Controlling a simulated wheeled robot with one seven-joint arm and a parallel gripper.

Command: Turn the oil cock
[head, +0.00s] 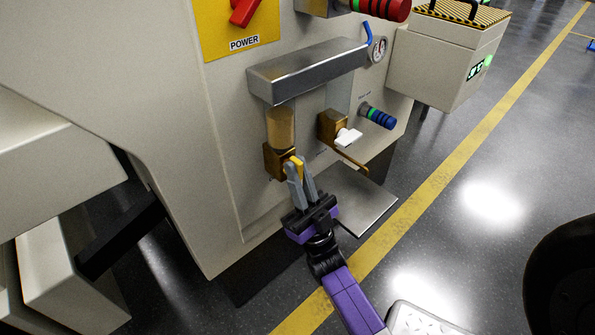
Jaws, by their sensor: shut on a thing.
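The oil cock (273,160) is a brass block under an amber-filled sight tube (280,127) on the front of the beige machine. Its yellow handle (299,163) sticks out at the right of the block. My gripper (297,166) has come up from below and is shut on this yellow handle. The grey fingers partly hide the handle, so its exact angle is hard to tell.
A second brass block (331,124) with a white handle (348,137) is just to the right. A metal hood (308,70) overhangs both. A metal tray (362,203) projects below right. A blue knob (381,118) and a red POWER switch (244,10) are nearby.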

